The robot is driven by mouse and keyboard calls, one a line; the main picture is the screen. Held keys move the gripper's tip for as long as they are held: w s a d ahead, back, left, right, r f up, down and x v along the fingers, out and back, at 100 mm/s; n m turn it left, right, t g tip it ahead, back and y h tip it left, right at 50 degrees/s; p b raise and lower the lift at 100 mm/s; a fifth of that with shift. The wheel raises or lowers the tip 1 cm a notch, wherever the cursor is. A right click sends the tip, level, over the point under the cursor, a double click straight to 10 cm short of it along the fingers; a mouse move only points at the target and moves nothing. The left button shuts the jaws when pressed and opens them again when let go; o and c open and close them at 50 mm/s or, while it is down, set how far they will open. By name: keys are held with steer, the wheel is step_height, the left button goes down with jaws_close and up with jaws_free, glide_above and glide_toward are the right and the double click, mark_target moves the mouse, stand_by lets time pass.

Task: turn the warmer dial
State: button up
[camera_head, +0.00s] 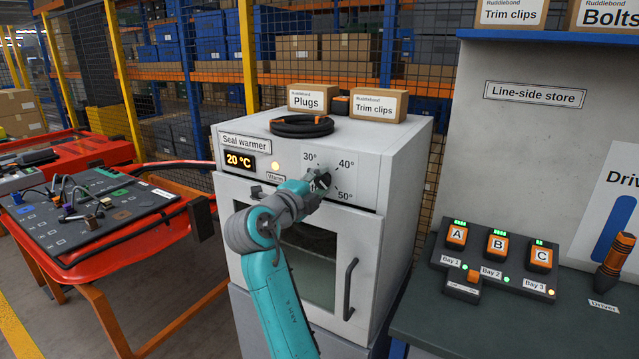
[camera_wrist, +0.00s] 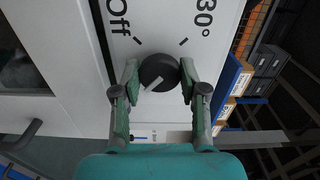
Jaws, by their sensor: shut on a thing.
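The seal warmer (camera_head: 395,150) is a white cabinet with a display (camera_head: 241,162) reading 20 °C and a lit amber lamp (camera_head: 275,166). Its dial is mostly hidden behind my gripper (camera_head: 318,184) in the head view; the scale marks 30°, 40° and 50° show around it. In the wrist view the dial (camera_wrist: 158,70) is a round black knob with a pale pointer line slanting toward the lower left. The "Off" and "30°" marks lie above it. My gripper (camera_wrist: 158,80) has one finger on each side of the knob and is shut on it.
The warmer's door handle (camera_head: 349,289) stands out below the dial. A black coil (camera_head: 302,126) and cartons (camera_head: 378,105) sit on top. A red cart (camera_head: 150,230) stands left, a dark bench (camera_head: 430,310) with a charger (camera_head: 493,262) right.

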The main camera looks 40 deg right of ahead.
steer(key=shift+f+m, duration=0.15)
steer(key=shift+m, duration=0.25)
steer(key=o, duration=1.1)
steer(key=shift+a, duration=0.1)
steer(key=v, duration=1.1)
steer(key=shift+s+a, duration=0.15)
steer(key=shift+a, duration=0.25)
